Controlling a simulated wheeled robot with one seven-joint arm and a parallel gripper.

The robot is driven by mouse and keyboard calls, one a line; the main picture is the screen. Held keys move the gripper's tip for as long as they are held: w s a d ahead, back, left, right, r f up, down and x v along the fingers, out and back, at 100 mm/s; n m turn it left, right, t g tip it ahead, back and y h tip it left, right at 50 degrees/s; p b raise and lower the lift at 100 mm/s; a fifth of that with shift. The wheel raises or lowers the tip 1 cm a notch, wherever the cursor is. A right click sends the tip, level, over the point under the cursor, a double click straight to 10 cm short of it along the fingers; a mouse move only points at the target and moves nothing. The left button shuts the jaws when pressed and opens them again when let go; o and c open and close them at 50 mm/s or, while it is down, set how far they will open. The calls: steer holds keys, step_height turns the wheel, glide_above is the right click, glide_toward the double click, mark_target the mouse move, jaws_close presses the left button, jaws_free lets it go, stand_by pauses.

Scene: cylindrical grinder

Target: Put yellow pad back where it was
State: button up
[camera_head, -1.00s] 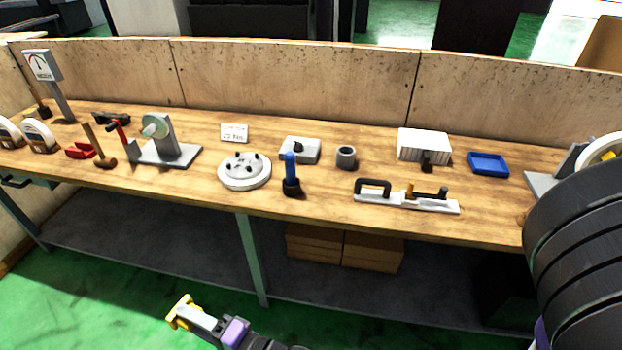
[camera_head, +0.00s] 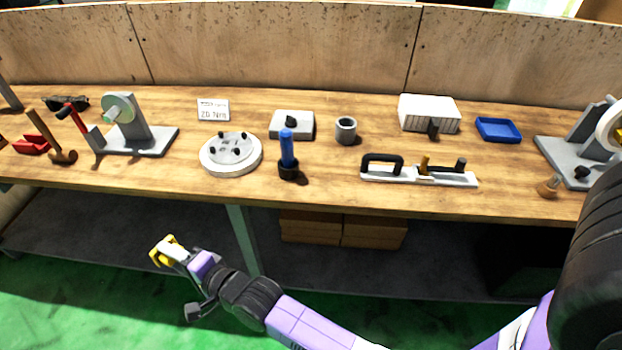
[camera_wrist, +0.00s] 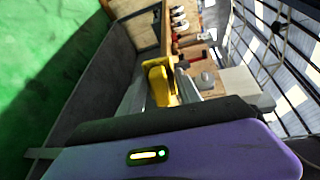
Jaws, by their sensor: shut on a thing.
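My gripper (camera_head: 170,253) is in front of the workbench's front edge, below the tabletop's height in the head view, over the green floor. It is shut on the yellow pad (camera_head: 160,247), which shows at its tip. In the wrist view the yellow pad (camera_wrist: 158,85) lies between the grey fingers of my gripper (camera_wrist: 160,92), and part of it is hidden by them. The pad is apart from the bench. No marked place for the pad is plain to me.
The wooden bench (camera_head: 330,195) holds a round flange plate (camera_head: 231,155), a blue-handled tool (camera_head: 287,150), a grey ring (camera_head: 346,131), a white holder with black handle (camera_head: 420,176), a blue tray (camera_head: 498,129) and a grey stand (camera_head: 145,135). Bare wood lies between them.

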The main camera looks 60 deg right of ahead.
steer(key=w+d+r+n+g+y, duration=0.1)
steer(key=w+d+r+g, duration=0.4)
steer(key=w+r, duration=0.55)
steer(key=w+d+r+g+b, duration=0.1)
steer(key=w+d+r+g, duration=0.1)
steer(key=d, duration=0.2)
step_height(320, 180, up, 5)
steer(key=g+h+b, duration=0.1)
steer(key=g+b, duration=0.1)
steer(key=g, duration=0.7)
glide_above(330, 180)
step_height(330, 180, down, 20)
steer(key=shift+r, duration=0.25)
steer(key=o, duration=1.2)
